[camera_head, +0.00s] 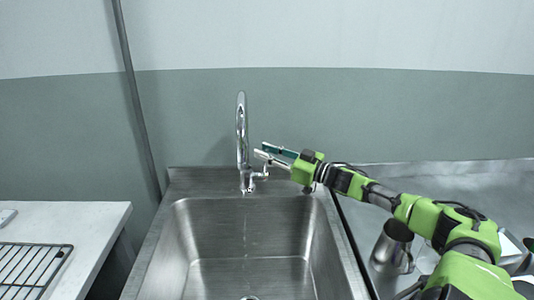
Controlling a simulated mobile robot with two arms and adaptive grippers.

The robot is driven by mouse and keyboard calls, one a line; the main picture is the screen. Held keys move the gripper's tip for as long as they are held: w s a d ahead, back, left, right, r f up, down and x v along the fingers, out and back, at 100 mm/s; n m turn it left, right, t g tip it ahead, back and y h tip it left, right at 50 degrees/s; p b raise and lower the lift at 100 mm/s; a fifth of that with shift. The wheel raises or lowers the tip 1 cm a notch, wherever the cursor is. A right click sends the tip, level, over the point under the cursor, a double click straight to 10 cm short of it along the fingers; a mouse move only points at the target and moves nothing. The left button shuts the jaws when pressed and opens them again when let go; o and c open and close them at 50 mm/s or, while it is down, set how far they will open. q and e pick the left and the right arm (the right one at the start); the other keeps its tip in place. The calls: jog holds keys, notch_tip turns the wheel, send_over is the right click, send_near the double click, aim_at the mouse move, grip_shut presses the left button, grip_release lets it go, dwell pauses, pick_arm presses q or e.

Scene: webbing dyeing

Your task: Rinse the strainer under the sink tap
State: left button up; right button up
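The tap (242,130) is a tall chrome gooseneck at the back of the steel sink (180,235). Its short side lever (261,173) points right. A faint, thin vertical line, like a trickle of water, shows below the tap over the basin. My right gripper (260,149) reaches in from the right, just right of the tap neck and above the lever. Its two fingers are apart with nothing visible between them; I cannot tell whether it touches the lever. I cannot make out a strainer, and my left gripper is out of view.
A metal jug (392,247) stands on the steel counter (470,180) at right, partly beside my arm. A white table (95,220) with a black wire rack (35,262) is at left. The basin looks empty. A pole (135,95) stands behind.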

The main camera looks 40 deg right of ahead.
jog(key=v, duration=1.2)
dwell(0.6)
jog(key=shift+r, duration=0.1)
